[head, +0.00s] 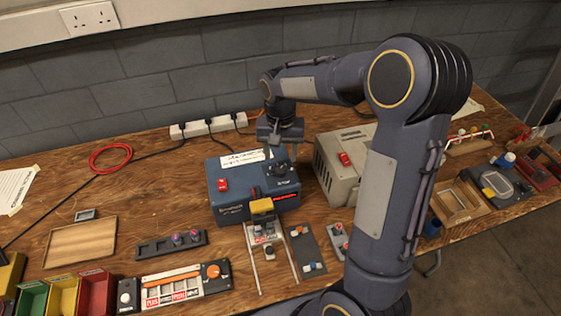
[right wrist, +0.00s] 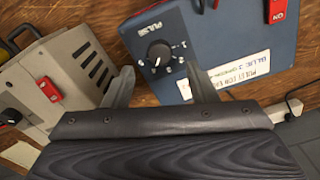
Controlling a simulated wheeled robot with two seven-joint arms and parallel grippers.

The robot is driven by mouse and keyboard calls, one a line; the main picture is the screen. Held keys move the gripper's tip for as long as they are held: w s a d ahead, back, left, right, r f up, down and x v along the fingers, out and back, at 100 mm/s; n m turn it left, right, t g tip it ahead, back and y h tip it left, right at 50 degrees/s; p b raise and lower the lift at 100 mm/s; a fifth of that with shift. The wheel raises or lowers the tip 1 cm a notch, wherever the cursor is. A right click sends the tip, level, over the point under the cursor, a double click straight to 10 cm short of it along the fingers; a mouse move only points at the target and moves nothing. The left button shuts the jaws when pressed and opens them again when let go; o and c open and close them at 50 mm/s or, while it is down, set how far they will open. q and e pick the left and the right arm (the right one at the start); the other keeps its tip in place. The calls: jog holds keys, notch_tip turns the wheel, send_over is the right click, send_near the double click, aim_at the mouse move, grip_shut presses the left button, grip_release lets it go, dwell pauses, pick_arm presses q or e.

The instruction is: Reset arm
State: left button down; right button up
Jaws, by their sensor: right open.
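My right arm rises from the bottom of the head view and bends over the table. My right gripper (head: 279,150) hangs above the back right of the blue box (head: 228,203), near its white label. In the right wrist view the gripper (right wrist: 162,82) is open, with two grey fingers apart and nothing between them. The blue box there shows a black dial (right wrist: 160,54) marked PULSE and a red switch (right wrist: 279,10). The fingertips overlap the box's edge in that view; I cannot tell whether they touch it. My left gripper is not in view.
A beige box (head: 325,173) with a red switch stands right of the blue box. A white power strip (head: 208,127) lies behind, near the wall. Wooden trays, coloured bins (head: 64,297) and a slider panel (head: 172,287) occupy the front left. Bare table lies left of the blue box.

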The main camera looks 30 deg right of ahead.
jog(key=shift+r, duration=1.15)
jog(key=s+a+r+n+t+y, duration=0.2)
jog(key=s+a, duration=0.1)
jog(key=s, duration=0.8)
jog(key=s+a+r+n+t+y, duration=0.1)
jog(key=s+a+r+n+t, duration=0.1)
jog(key=s, duration=0.9)
jog(key=shift+s+a+r+n+t+y, duration=0.45)
jog(key=shift+a+t, duration=0.35)
jog(key=shift+a, duration=0.35)
